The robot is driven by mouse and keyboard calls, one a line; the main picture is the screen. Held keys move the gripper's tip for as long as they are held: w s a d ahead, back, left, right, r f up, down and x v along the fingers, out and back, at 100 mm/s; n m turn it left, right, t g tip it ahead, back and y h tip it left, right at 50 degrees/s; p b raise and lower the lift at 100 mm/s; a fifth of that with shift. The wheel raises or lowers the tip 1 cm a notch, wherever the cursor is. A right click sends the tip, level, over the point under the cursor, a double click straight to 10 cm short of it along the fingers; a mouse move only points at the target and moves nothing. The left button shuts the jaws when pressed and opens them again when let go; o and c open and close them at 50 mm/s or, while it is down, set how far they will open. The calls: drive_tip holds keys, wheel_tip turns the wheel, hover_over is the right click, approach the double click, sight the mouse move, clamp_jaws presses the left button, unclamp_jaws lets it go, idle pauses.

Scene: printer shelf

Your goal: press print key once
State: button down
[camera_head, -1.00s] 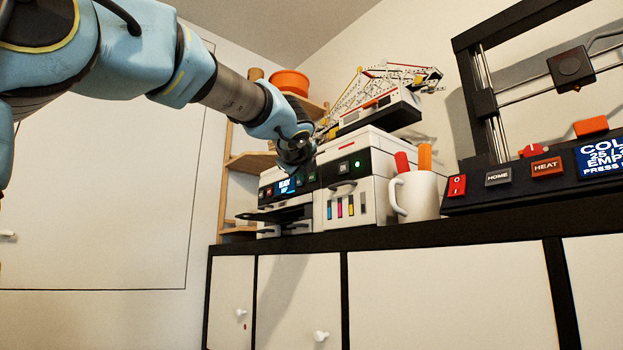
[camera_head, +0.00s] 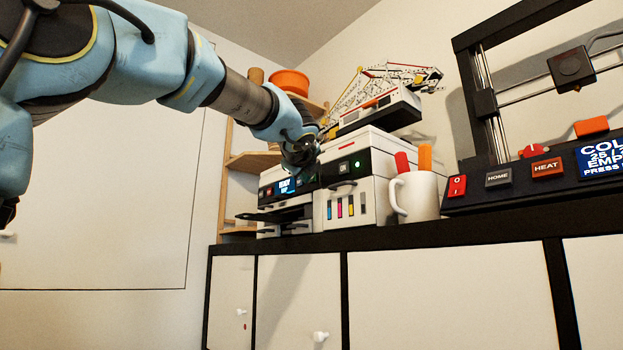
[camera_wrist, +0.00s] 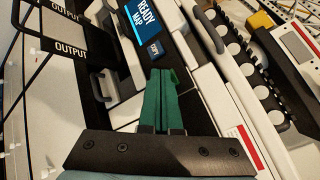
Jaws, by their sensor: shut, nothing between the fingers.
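The printer (camera_head: 270,194) is the white and black machine at the left end of the cabinet top. Its lit blue screen shows READY in the wrist view (camera_wrist: 145,18). A small key labelled COPY (camera_wrist: 155,48) sits beside the screen. I cannot read a print key; the area beyond COPY is partly covered by my fingers. My gripper (camera_wrist: 162,71) is shut and empty, its green fingers pointing at the panel just below the COPY key. I cannot tell whether the tips touch the panel. In the head view my gripper (camera_head: 300,165) is directly above the printer's front panel.
A second white machine (camera_head: 352,190) with ink windows stands close on the right. Beyond it are a white mug (camera_head: 416,196) and a 3D printer (camera_head: 530,175) with HOME and HEAT keys. A wooden shelf (camera_head: 250,162) stands behind. Free space lies in front of the cabinet.

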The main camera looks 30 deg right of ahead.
drive_tip(key=shift+d, duration=0.2)
drive_tip(key=shift+a, duration=0.1)
idle(0.4)
drive_tip(key=shift+s+a, duration=0.15)
drive_tip(key=shift+a, duration=0.5)
drive_tip(key=shift+a, duration=0.1)
drive_tip(key=shift+s+a, duration=0.25)
drive_tip(key=shift+a, duration=0.95)
drive_tip(key=shift+s+a, duration=0.25)
drive_tip(key=shift+a, duration=0.95)
